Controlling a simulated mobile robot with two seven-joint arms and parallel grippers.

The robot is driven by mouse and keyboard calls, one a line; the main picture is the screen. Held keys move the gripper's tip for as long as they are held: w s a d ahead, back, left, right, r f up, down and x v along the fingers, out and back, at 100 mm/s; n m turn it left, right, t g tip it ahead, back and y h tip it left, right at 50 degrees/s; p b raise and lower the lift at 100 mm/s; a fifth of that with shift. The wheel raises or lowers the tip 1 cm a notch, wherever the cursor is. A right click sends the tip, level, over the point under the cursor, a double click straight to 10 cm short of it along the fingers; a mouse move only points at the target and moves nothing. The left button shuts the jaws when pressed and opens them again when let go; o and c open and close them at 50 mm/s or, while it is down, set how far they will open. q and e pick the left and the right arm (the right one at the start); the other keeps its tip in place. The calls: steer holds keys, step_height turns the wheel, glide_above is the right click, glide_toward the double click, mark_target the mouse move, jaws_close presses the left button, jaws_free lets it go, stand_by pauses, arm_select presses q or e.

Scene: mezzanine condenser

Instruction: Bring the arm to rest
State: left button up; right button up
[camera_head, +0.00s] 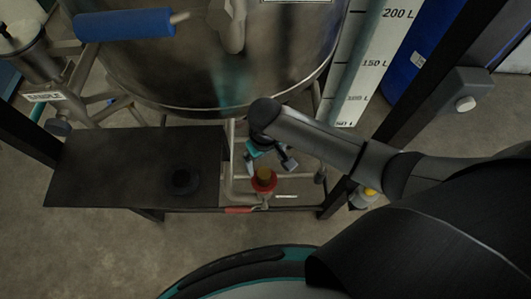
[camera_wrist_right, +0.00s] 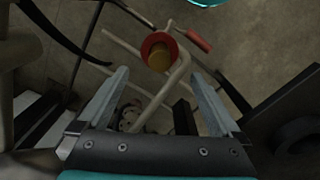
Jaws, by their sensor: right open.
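My right arm comes in from the right in the head view and reaches to the space under the tank. My right gripper (camera_head: 272,163) hangs beside the dark shelf, above a red cup-like fitting (camera_head: 263,181) with a yellow-brown centre. In the right wrist view the gripper (camera_wrist_right: 160,88) has its two grey fingers wide apart with nothing between them. The red fitting (camera_wrist_right: 158,52) shows beyond the fingertips, apart from them. My left gripper is not in view.
A large metal tank (camera_head: 200,60) stands behind, with a blue-gripped handle (camera_head: 125,25). A red-handled lever (camera_head: 238,210) sits low by the pipes. A scale board (camera_head: 350,75) and blue drum (camera_head: 412,45) stand right.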

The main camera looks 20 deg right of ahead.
steer(key=shift+r, duration=0.85)
steer(key=s+a+r+t+y, duration=0.2)
steer(key=s+a+r, duration=0.2)
steer(key=s, duration=0.1)
steer(key=s+d+r+t+h, duration=0.2)
steer(key=s+d+r, duration=0.45)
steer(key=d, duration=0.35)
step_height(320, 180, down, 28)
steer(key=s+g+b, duration=0.2)
steer(key=s+b, duration=0.1)
steer(key=b, duration=0.1)
steer(key=s+d+f+g+b, duration=0.1)
steer(key=s+d+f+b, duration=0.2)
steer(key=s+f, duration=1.1)
step_height(320, 180, down, 3)
steer(key=shift+s+r+b, duration=0.1)
steer(key=shift+s+b, duration=0.3)
steer(key=shift+b, duration=0.3)
